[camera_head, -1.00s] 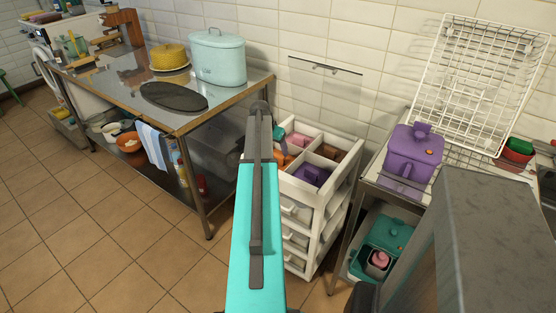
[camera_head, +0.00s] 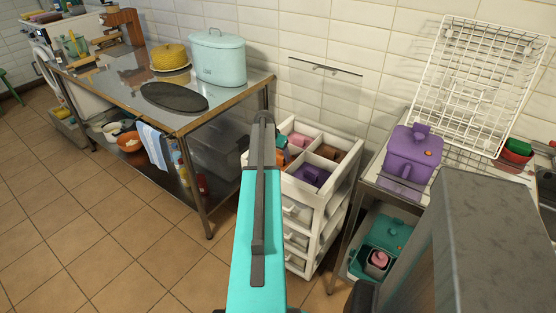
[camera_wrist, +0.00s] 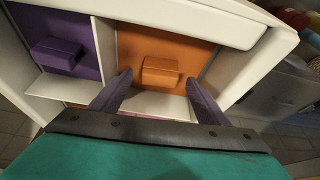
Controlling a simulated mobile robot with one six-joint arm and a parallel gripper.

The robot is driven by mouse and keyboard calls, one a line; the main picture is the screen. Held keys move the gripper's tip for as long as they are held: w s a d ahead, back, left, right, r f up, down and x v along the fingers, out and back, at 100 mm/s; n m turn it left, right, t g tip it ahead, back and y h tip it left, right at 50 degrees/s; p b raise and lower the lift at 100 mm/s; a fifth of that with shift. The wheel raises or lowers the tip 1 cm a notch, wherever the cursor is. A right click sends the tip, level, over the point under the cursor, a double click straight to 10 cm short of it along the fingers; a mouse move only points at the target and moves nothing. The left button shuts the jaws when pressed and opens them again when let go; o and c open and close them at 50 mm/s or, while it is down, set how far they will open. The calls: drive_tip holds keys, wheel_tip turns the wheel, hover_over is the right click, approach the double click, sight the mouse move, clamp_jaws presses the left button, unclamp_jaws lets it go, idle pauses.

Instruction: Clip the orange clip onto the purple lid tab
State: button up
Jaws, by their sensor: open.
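The orange clip (camera_wrist: 160,72) is a small block in an orange-lined compartment of the white drawer unit, seen in the wrist view. My gripper (camera_wrist: 158,78) is open, with one purple-grey finger on each side of the clip; I cannot tell whether they touch it. In the head view my arm hides most of the gripper and part of the orange compartment (camera_head: 293,155). The purple lidded box (camera_head: 410,160) stands on the metal counter at the right, with a raised purple piece on its lid and an orange spot; which part is the tab is unclear.
White dividers and the drawer unit's rim (camera_head: 346,172) surround the compartments. A purple block (camera_wrist: 58,55) lies in the neighbouring purple-lined compartment. A white wire rack (camera_head: 480,85) leans behind the purple box. A steel table (camera_head: 215,98) stands at the left. The tiled floor in front is open.

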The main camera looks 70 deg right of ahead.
drive_tip(key=shift+x, duration=1.4)
drive_tip(key=c, duration=1.1)
